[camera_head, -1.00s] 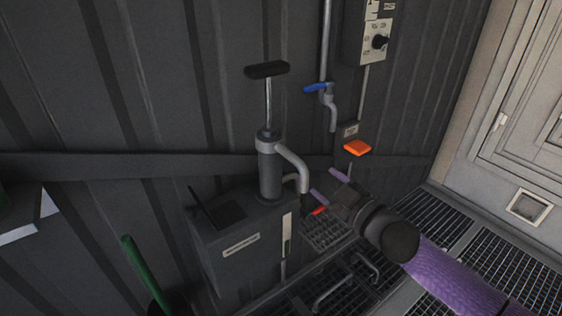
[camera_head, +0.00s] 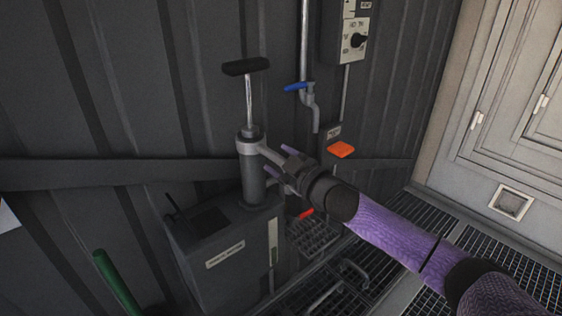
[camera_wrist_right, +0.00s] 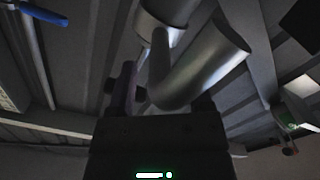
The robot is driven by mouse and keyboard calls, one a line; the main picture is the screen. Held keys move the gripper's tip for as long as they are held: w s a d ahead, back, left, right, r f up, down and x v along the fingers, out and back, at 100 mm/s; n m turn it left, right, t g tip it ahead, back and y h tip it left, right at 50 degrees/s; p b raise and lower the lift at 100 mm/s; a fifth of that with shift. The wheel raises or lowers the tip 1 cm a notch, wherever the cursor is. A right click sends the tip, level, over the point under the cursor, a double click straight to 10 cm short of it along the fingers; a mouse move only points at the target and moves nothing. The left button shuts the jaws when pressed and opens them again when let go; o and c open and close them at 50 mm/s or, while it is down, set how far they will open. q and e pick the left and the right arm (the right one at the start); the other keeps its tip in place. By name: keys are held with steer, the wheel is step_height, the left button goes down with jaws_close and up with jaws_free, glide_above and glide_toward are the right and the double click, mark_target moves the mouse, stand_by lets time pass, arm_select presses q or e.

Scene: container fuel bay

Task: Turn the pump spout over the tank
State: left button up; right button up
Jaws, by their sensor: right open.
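The grey hand pump (camera_head: 252,182) with a black T-handle (camera_head: 246,66) stands upright on the dark box-shaped tank (camera_head: 222,262). Its curved spout (camera_head: 264,152) points right, away from the pump body; its outer part is hidden behind my right gripper (camera_head: 279,161). In the right wrist view the spout (camera_wrist_right: 190,75) bends between the jaws of my right gripper (camera_wrist_right: 165,92). The jaws are open around it; I cannot tell if they touch it. My left gripper is not in view.
A blue-handled valve (camera_head: 297,87) on a pipe, an orange block (camera_head: 341,150) and a switch box (camera_head: 346,30) are on the wall behind. A red part (camera_head: 305,214) shows below my gripper. A green pole (camera_head: 116,280) leans at the lower left. Grating (camera_head: 440,290) covers the floor.

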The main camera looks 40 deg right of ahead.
steer(key=shift+c, duration=0.2)
jaws_close()
steer(key=shift+r, duration=0.1)
steer(key=shift+r, duration=0.15)
stand_by(0.9)
